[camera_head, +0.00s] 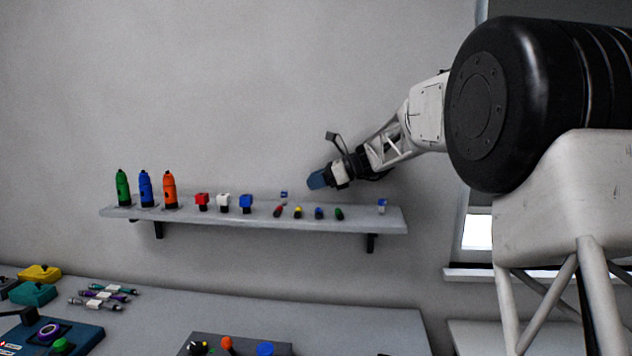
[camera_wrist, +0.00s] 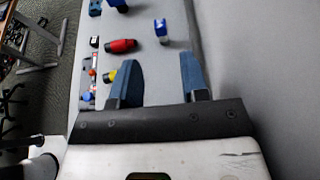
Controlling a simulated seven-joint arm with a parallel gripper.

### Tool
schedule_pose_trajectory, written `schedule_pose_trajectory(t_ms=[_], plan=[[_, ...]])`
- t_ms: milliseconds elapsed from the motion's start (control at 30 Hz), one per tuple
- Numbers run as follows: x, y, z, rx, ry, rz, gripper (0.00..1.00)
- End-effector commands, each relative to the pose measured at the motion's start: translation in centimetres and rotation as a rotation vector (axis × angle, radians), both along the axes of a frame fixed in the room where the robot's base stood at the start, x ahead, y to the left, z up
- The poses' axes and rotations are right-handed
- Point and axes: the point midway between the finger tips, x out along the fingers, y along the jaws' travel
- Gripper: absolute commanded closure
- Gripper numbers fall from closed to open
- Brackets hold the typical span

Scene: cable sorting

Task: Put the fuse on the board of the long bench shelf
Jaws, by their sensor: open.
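The shelf (camera_head: 352,219) is a long grey board on the wall, also seen in the wrist view (camera_wrist: 146,90). A small blue-and-white piece that looks like the fuse (camera_head: 284,194) is near the shelf's back edge, behind the red piece; it shows upright in the wrist view (camera_wrist: 161,29). Whether it touches the board is unclear. A similar blue-and-white piece (camera_head: 382,205) stands near the shelf's right end. My gripper (camera_head: 317,181) is above the shelf, right of the first piece. Its blue fingers (camera_wrist: 157,62) are open, with nothing between them; the piece lies beyond their tips.
A red piece (camera_head: 278,211) and a yellow piece (camera_head: 298,212) lie near the shelf's front, close to the gripper. Three bottle-like pieces (camera_head: 146,188) and three cube-topped pieces (camera_head: 223,202) stand left. The wall is close behind.

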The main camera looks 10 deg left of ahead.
Motion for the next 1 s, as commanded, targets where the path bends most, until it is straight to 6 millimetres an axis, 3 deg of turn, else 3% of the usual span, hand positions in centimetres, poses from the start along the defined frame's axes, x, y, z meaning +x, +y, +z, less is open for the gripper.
schedule_pose_trajectory(t_ms=[367, 567, 767, 1000], plan=[[-0.1, 0.0, 0.0, -0.001, -0.001, 0.000, 0.59], [-1.2, -0.7, 0.1, -0.026, -0.029, 0.009, 0.59], [-4.6, -2.6, 0.3, -0.105, -0.119, 0.040, 0.59], [-11.2, -6.5, -0.1, -0.255, -0.279, 0.117, 0.59]])
